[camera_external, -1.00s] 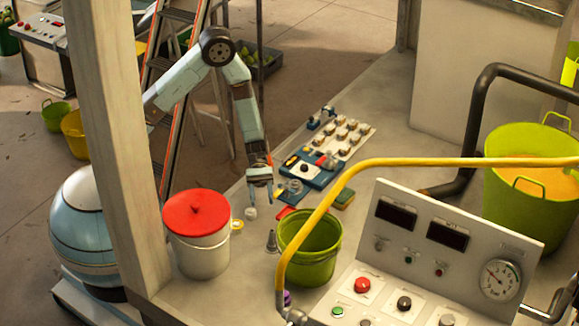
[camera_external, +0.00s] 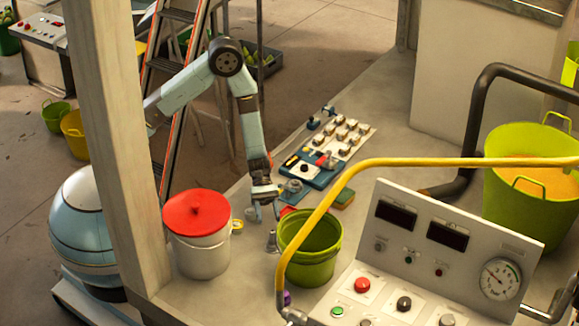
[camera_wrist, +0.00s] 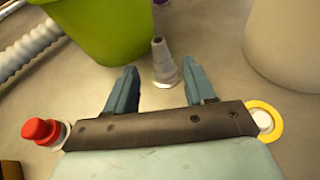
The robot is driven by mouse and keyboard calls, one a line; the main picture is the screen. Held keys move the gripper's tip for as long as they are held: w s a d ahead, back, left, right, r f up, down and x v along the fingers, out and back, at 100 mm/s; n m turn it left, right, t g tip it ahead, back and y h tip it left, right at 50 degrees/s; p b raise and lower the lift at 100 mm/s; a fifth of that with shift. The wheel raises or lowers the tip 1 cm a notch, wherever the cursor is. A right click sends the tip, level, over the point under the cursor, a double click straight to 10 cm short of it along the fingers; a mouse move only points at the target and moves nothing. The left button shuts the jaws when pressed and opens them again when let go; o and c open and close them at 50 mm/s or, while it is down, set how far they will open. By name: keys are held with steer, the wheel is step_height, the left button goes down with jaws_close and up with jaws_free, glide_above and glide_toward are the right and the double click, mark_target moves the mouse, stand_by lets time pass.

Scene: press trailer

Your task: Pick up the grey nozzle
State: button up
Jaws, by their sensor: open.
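The grey nozzle (camera_external: 272,241) stands upright on the grey worktop, between the red-lidded white bucket and the green bucket. In the wrist view the nozzle (camera_wrist: 163,62) has a narrow top and a wide pale base. My gripper (camera_external: 266,216) points down just behind the nozzle in the external view. In the wrist view its two blue fingers (camera_wrist: 158,80) are open and apart, with the nozzle's base near the gap between the fingertips. No finger visibly touches it.
The green bucket (camera_external: 311,268) is close on the right; the white bucket (camera_external: 201,257) with red lid (camera_external: 197,211) is on the left. A yellow ring (camera_wrist: 264,121) and a red-topped knob (camera_wrist: 42,130) lie near my gripper. A yellow pipe (camera_external: 345,181) crosses in front.

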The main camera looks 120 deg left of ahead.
mark_target(272, 239)
steer(key=w+d, duration=0.2)
steer(key=d, duration=0.1)
steer(key=shift+w, duration=0.35)
steer(key=shift+w+d+f, duration=0.25)
steer(key=shift+w+d, duration=0.15)
steer(key=shift+w, duration=0.1)
jaws_close()
